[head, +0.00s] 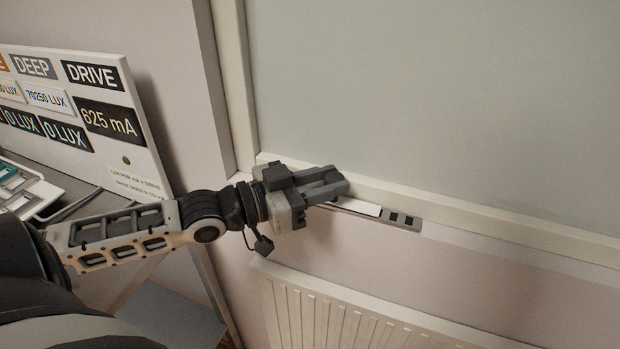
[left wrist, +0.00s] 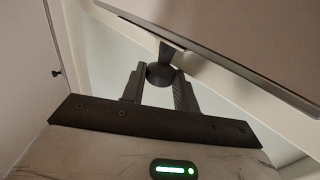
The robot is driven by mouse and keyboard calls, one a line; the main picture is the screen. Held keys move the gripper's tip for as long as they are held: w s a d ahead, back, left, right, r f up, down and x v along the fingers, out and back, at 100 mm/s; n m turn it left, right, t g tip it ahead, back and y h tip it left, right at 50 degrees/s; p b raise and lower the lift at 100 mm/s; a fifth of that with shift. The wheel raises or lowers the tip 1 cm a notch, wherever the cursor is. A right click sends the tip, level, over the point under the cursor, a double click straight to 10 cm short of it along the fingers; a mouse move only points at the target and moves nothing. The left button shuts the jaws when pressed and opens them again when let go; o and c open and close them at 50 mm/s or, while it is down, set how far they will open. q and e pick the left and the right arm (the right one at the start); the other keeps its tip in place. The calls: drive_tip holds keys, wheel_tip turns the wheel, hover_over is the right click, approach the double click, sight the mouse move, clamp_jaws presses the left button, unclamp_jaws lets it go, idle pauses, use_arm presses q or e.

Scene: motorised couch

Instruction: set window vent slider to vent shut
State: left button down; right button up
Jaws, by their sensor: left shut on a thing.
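The window vent slider is a narrow grey strip (head: 401,219) with a white sliding plate (head: 357,207), set along the lower window frame. Several dark vent slots show at the strip's right end, uncovered by the plate. My left gripper (head: 338,182) is at the strip's left part and hides that end. In the left wrist view a round dark knob (left wrist: 160,75) sits between the fingertips of my left gripper (left wrist: 158,84), which is shut on it. My right gripper is in neither view.
A pale window pane (head: 440,90) rises above the vent. A white ribbed radiator (head: 340,315) is on the wall below. A sign board (head: 85,105) with lux and mA labels stands at the left, near a tray (head: 22,190) of small items.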

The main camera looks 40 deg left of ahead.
sight(364, 212)
use_arm(q)
drive_tip(key=d, duration=0.3)
drive_tip(key=w+d+p, duration=0.1)
drive_tip(key=d, duration=0.2)
drive_tip(key=shift+w, duration=0.2)
drive_tip(key=shift+d+p, duration=0.2)
drive_tip(key=shift+p, duration=0.1)
drive_tip(key=shift+f, duration=0.1)
drive_tip(key=c, duration=1.4)
unclamp_jaws()
drive_tip(key=shift+o, duration=0.3)
drive_tip(key=shift+d, duration=0.15)
